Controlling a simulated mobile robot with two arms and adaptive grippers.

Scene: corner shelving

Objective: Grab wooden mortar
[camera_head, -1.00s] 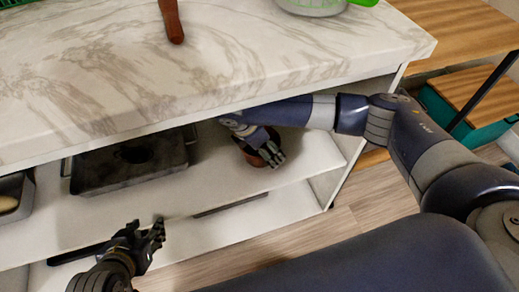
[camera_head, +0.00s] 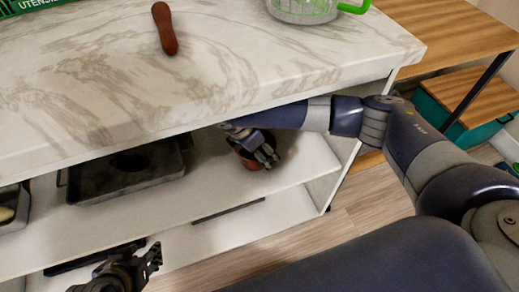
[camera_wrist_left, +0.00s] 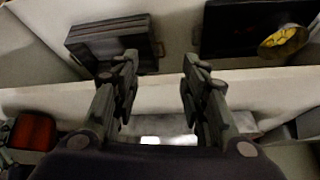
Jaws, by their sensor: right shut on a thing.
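The wooden mortar (camera_head: 250,164), a reddish-brown round piece, is on the middle shelf under the counter, near its right end. My right gripper (camera_head: 266,157) reaches in under the countertop and is shut on the mortar, hiding much of it. I cannot tell whether the mortar touches the shelf. My left gripper (camera_head: 153,260) is empty in front of the lower shelf, at the bottom left of the head view. In the left wrist view its two fingers (camera_wrist_left: 160,72) stand wide apart.
A dark rectangular pan (camera_head: 125,172) sits on the shelf left of the mortar. The marble countertop (camera_head: 230,80) overhangs my right forearm. A brown wooden handle-like piece (camera_head: 165,30) and a green-handled clear container (camera_head: 303,10) are on top. Shelf space between pan and mortar is clear.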

